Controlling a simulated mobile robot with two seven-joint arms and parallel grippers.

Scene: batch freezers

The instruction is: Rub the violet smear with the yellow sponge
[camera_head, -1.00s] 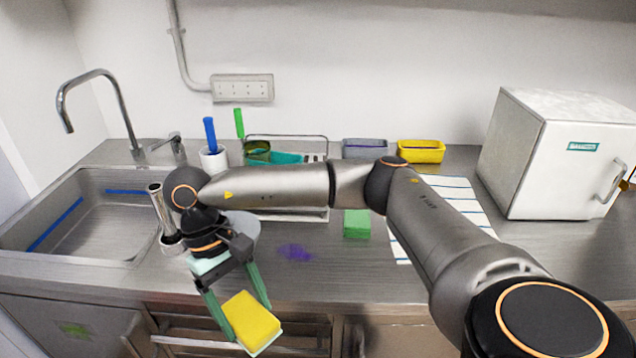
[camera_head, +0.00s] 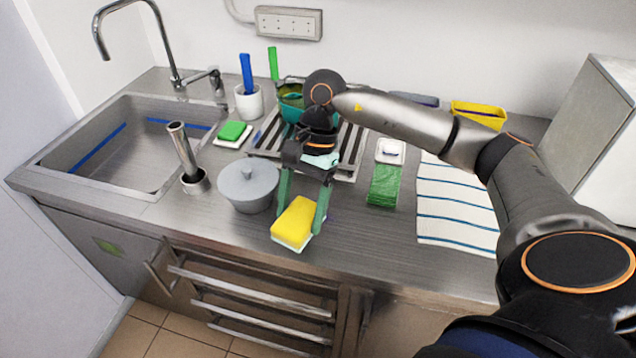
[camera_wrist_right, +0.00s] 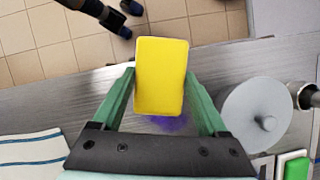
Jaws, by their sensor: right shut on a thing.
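My right gripper (camera_head: 301,214) is shut on the yellow sponge (camera_head: 297,221), which has a pale underside. The sponge is above or at the front part of the steel counter, just right of the grey lidded pot; I cannot tell whether it touches the surface. In the right wrist view the sponge (camera_wrist_right: 161,76) sits between the two green fingers. The violet smear (camera_wrist_right: 172,123) shows there on the counter, partly hidden by the sponge and the right finger. My left gripper is not in view.
The grey pot (camera_head: 248,186) and a steel cylinder holder (camera_head: 194,180) stand close left, by the sink (camera_head: 95,150). A dish rack (camera_head: 343,160) is behind. A green cloth (camera_head: 384,186) and striped towel (camera_head: 455,210) lie right. Counter front is clear.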

